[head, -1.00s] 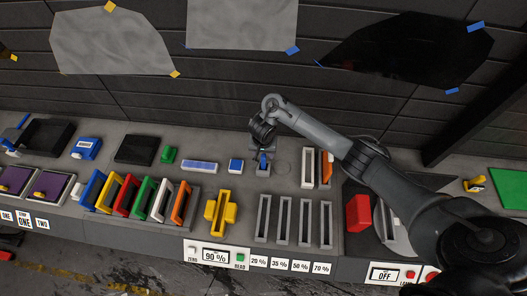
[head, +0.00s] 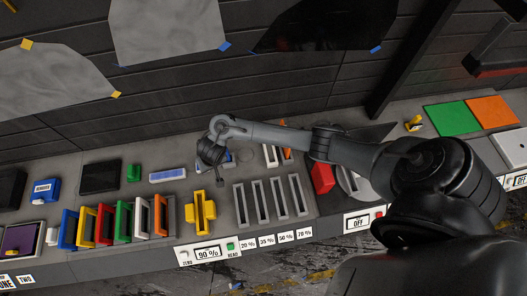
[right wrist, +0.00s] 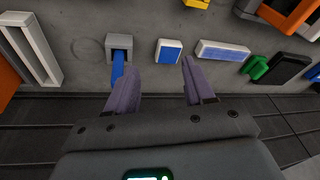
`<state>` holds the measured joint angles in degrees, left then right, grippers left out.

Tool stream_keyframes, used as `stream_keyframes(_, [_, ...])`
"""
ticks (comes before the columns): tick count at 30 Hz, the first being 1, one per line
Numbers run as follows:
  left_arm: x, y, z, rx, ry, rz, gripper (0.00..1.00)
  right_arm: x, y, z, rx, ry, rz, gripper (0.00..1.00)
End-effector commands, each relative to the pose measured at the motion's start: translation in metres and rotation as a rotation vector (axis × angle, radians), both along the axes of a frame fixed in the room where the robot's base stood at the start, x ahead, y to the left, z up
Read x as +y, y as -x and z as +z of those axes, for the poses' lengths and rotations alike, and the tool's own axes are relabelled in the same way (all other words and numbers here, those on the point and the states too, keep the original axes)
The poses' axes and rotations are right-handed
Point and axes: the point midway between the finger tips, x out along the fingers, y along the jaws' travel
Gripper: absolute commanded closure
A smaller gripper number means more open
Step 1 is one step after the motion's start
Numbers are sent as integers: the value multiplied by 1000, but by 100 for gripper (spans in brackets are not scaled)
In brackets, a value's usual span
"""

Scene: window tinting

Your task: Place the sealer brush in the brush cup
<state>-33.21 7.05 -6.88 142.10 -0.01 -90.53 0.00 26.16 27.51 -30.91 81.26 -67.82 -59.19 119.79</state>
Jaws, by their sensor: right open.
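The brush cup (right wrist: 122,41) is a small square grey holder on the bench, in the upper left of the right wrist view. The blue handle of the sealer brush (right wrist: 117,66) sticks out of it; its lower part is hidden in the cup. In the head view my arm largely hides both. My right gripper (right wrist: 158,88) is open, with nothing between its fingers. In the right wrist view the handle lies outside the left finger, close to it; I cannot tell if they touch. In the head view the right gripper (head: 219,180) hangs over the bench.
A blue block (right wrist: 169,51) and a long blue-topped bar (right wrist: 222,51) lie beside the cup. A yellow holder (head: 201,212), coloured frames (head: 122,220) and grey slots (head: 261,201) line the bench front. The dark wall stands behind.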

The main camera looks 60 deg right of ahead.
Motion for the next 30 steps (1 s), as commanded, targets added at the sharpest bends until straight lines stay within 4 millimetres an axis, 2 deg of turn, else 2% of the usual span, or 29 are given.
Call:
stream_keyframes(1, [-1, 0, 0, 0, 2, 1, 12, 26, 15, -5, -30, -12, 79, 47])
stream_keyframes(3, [-1, 0, 0, 0, 5, 3, 12, 54, 31, -1, -85, -7, 188, 47])
stream_keyframes(6, [-2, 0, 0, 0, 8, 6, 12, 78, 58, 12, -147, 16, 311, 47])
stream_keyframes(8, [-2, 0, 0, 0, 9, 6, 12, 84, 77, 22, -169, 36, 366, 47])
stream_keyframes(11, [-2, 0, 0, 0, 9, 6, 12, 81, 110, 42, -178, 74, 435, 47])
stream_keyframes(15, [-2, 0, 0, 1, 8, 6, 12, 61, 158, 68, -145, 116, 503, 47])
stream_keyframes(21, [-1, 0, 0, 2, 4, 2, 12, 30, 213, 94, -79, 139, 567, 47])
stream_keyframes(25, [0, 0, 0, 1, -1, -1, 12, 19, 232, 103, -54, 142, 594, 47])
stream_keyframes(30, [1, 0, 0, 1, -4, -3, 12, 16, 239, 106, -45, 143, 607, 47])
